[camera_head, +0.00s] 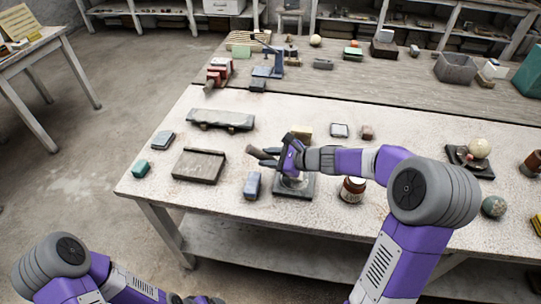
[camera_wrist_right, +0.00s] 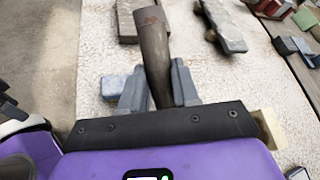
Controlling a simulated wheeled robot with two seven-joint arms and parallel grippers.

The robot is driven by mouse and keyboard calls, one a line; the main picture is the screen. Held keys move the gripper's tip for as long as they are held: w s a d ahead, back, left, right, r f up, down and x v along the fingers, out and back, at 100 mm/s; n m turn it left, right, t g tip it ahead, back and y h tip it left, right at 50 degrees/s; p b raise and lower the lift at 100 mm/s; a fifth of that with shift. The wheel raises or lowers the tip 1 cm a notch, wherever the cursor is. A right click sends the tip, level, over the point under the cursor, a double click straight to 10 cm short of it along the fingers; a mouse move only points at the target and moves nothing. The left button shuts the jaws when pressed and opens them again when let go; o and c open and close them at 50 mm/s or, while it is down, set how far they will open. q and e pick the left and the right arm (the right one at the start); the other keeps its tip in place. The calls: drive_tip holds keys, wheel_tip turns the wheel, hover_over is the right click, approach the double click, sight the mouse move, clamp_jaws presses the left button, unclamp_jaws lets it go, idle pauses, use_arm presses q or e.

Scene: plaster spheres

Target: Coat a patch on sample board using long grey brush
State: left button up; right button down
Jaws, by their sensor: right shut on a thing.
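My right gripper (camera_head: 272,158) is shut on the long grey brush (camera_head: 261,152) above the pale table. In the right wrist view, my right gripper (camera_wrist_right: 158,80) has a finger on each side of the brush (camera_wrist_right: 154,45), whose reddish-tinged end points away from me. A flat grey-brown board with a raised far edge (camera_head: 198,168) lies left of the gripper. A longer grey slab (camera_head: 221,119) lies behind it. I cannot tell which is the sample board. My left arm is at the lower left; its gripper (camera_head: 195,299) is mostly cut off by the bottom edge.
A blue-grey block (camera_head: 252,185) and a dark square base (camera_head: 294,187) are near the right gripper. A brown jar (camera_head: 352,189) stands to the right. Small blocks lie at the left corner. A wooden bench (camera_head: 390,85) with tools is behind. Bare table lies between these things.

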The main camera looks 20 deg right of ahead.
drive_tip(key=shift+s+a, duration=0.15)
drive_tip(key=shift+s, duration=0.1)
drive_tip(key=shift+w, duration=0.15)
drive_tip(key=shift+w+d+p, duration=0.3)
drive_tip(key=shift+w+d, duration=0.05)
drive_tip(key=shift+w, duration=0.15)
drive_tip(key=w+d, duration=0.1)
drive_tip(key=w+p, duration=0.1)
drive_tip(key=shift+w+d+f, duration=0.15)
drive_tip(key=shift+w+d, duration=0.15)
drive_tip(key=shift+d, duration=0.1)
drive_tip(key=shift+s+a+r, duration=0.65)
drive_tip(key=shift+s+r, duration=0.1)
drive_tip(key=shift+s, duration=0.2)
